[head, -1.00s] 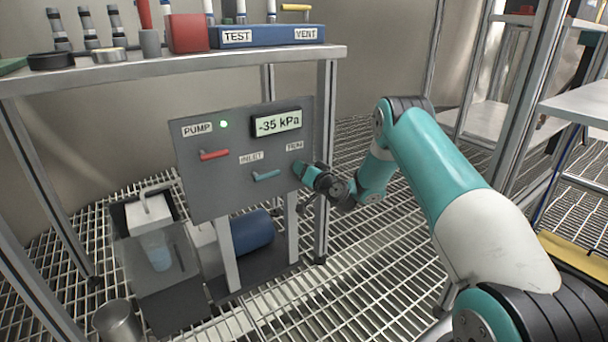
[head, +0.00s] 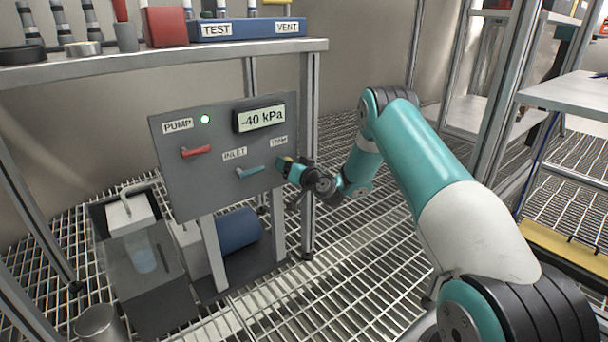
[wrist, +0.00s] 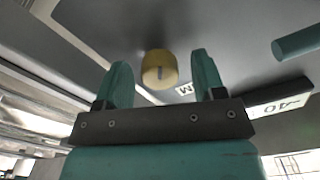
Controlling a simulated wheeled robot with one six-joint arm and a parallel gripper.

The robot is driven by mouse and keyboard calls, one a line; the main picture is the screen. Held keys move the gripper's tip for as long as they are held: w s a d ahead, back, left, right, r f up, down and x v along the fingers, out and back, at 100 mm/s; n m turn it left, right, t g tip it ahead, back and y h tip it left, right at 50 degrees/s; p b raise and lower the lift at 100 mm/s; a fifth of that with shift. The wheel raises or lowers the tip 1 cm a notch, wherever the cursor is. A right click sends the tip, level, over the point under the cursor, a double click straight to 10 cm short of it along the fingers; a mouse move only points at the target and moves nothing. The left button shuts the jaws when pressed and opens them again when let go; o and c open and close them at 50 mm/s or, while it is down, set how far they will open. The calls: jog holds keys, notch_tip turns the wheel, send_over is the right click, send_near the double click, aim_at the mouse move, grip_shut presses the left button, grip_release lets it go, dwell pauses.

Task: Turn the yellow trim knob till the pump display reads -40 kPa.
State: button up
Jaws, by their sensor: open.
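The yellow trim knob (wrist: 159,69) is a short round cylinder with a dark mark on its face, on the grey pump panel (head: 190,190). In the wrist view it lies between and beyond the fingertips of my gripper (wrist: 166,72), which is open, with a gap to each finger. In the head view my gripper (head: 284,168) is at the panel's right edge below the TRIM label (head: 278,140), and a bit of yellow shows at its tip. The pump display (head: 259,118) reads -40 kPa.
A green-white lamp (head: 205,119) is lit. A shelf post (head: 308,150) stands just behind my gripper.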

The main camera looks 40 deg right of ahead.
jog(key=s+b, duration=1.5)
jog(key=s, duration=0.2)
jog(key=shift+d, duration=0.3)
